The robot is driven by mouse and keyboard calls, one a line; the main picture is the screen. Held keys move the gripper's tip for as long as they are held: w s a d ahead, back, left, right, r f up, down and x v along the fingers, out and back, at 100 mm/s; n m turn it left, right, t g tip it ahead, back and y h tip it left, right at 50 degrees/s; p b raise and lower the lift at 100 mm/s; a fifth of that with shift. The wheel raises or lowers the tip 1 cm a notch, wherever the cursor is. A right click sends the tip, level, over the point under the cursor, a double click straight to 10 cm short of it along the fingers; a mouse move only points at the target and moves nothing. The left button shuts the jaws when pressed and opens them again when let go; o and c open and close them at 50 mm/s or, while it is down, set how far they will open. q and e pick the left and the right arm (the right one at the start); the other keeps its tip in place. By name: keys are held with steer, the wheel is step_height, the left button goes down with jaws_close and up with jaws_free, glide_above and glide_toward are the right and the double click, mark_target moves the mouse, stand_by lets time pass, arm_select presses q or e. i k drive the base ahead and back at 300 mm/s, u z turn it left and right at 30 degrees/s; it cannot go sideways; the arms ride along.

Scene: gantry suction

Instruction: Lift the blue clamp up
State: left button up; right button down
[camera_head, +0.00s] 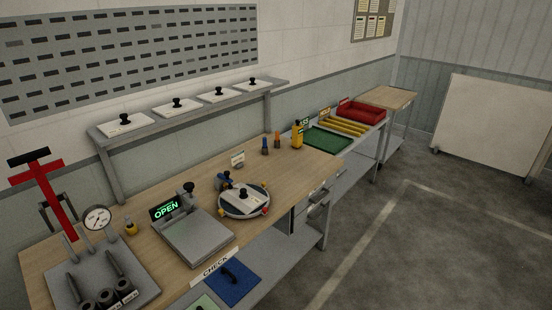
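A small blue part that looks like the blue clamp (224,181) is at the back left of a round fixture (238,212) on the wooden workbench. A light plate with a black knob (243,193) lies on the fixture beside the blue part. Orange and red pieces sit around the fixture's rim. The blue part is small, so I cannot tell whether it is shut down on the plate. Neither of my grippers shows in the head view.
Left of the fixture stands a grey device with a green OPEN display (166,209). A red-handled press (48,195) stands further left. A shelf (190,108) with knobbed plates is behind. Green (328,140) and red (362,111) trays lie to the right. Open floor (420,230) is at right.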

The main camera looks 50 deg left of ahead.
mark_target(225, 178)
steer(key=i, duration=3.5)
steer(key=u, duration=4.05)
